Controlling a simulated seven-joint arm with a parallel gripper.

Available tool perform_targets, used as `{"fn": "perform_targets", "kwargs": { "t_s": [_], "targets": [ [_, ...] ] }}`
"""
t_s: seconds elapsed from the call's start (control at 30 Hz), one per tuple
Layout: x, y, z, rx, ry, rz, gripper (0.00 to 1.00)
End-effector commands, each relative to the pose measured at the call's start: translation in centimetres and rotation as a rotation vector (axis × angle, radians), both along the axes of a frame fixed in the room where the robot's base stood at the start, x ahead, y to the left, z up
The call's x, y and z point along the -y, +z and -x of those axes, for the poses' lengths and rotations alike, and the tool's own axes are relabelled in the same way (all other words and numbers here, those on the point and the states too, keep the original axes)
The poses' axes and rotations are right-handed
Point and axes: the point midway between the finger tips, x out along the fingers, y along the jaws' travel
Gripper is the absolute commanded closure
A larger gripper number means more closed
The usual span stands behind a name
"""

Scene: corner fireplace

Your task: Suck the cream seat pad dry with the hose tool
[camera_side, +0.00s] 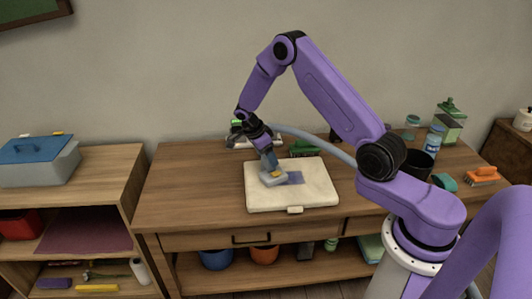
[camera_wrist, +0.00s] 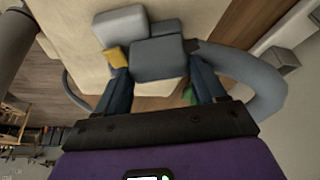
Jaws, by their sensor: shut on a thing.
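The cream seat pad (camera_side: 318,196) lies flat on the wooden bench, with a grey-violet patch (camera_side: 294,178) near its middle. My gripper (camera_side: 268,152) is above the pad and shut on the grey hose tool (camera_side: 273,178). The tool's wide head is at the pad's surface, just left of the patch and partly over its edge; I cannot tell firm contact. In the wrist view the tool (camera_wrist: 158,58) sits between my two blue fingers (camera_wrist: 160,88), over the cream pad (camera_wrist: 75,35). The patch is not clear there.
The pale hose (camera_side: 310,137) curves right behind my arm. A green brush (camera_side: 304,148) lies behind the pad. The bench (camera_side: 190,185) is clear left of the pad.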

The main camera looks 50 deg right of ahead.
Motion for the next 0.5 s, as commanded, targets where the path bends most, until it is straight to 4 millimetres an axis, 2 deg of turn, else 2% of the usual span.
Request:
{"fn": "perform_targets", "kwargs": {
  "t_s": [0.5],
  "targets": [
    [1.3,-0.1,1.3,-0.004,-0.004,-0.001,0.59]
  ]
}}
